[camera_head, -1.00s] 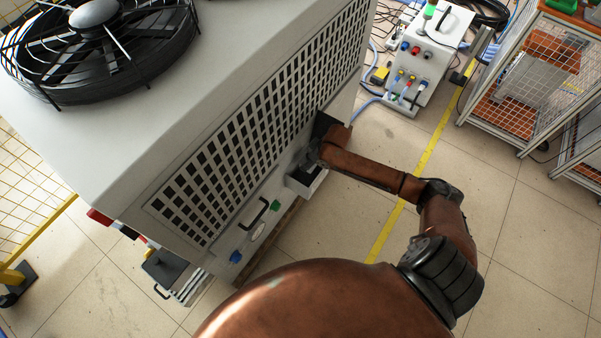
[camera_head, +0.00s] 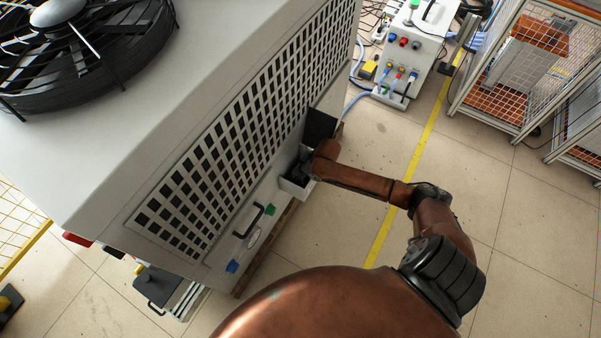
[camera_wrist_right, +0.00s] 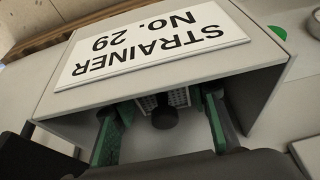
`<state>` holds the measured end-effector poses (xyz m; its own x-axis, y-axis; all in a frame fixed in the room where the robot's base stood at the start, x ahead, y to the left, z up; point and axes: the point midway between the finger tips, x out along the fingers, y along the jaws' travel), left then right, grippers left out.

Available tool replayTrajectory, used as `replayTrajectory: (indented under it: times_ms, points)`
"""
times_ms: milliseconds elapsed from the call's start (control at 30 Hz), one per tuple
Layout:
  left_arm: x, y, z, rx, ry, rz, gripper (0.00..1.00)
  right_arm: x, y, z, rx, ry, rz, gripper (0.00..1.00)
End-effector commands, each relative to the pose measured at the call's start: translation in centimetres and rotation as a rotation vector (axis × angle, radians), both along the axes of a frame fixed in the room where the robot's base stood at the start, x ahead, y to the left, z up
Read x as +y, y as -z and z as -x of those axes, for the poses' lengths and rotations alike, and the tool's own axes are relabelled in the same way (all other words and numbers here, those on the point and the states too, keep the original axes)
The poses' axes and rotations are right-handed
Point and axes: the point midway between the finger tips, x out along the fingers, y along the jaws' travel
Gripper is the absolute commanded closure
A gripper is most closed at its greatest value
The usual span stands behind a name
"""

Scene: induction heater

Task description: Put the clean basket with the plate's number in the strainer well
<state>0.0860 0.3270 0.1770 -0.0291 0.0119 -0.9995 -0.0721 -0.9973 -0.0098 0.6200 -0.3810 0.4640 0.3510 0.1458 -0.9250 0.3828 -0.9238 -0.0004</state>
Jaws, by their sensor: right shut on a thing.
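The strainer well is an open light-grey box (camera_head: 293,188) on the lower side of the big grey machine. Its front plate (camera_wrist_right: 155,42) reads "STRAINER No. 29", upside down in the right wrist view. My right gripper (camera_head: 305,168) is at the box's opening, and its green-lined fingers (camera_wrist_right: 163,110) show below the plate. A metal mesh basket (camera_wrist_right: 178,98) with a black knob (camera_wrist_right: 165,116) is between the fingers, and the gripper is shut on it. The basket is partly hidden, its number is not visible, and how deep it sits cannot be told. My left gripper is out of view.
A dark square opening or panel (camera_head: 320,127) is just behind the box. A black handle (camera_head: 249,220), green knob (camera_head: 270,210) and blue fitting (camera_head: 232,266) are along the machine's lower edge.

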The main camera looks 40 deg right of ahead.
Motion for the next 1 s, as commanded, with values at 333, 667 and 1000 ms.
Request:
replayTrajectory:
  times_ms: [333,667,1000]
  points:
    - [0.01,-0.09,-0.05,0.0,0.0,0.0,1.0,-0.01,0.13,-0.05,-0.002,0.0,0.0,0.86]
    - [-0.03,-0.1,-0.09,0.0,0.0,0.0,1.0,-0.01,0.16,-0.03,-0.002,0.0,0.0,0.41]
    - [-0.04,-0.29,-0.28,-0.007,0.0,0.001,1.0,-0.08,-0.53,0.08,-0.002,0.0,0.0,0.41]
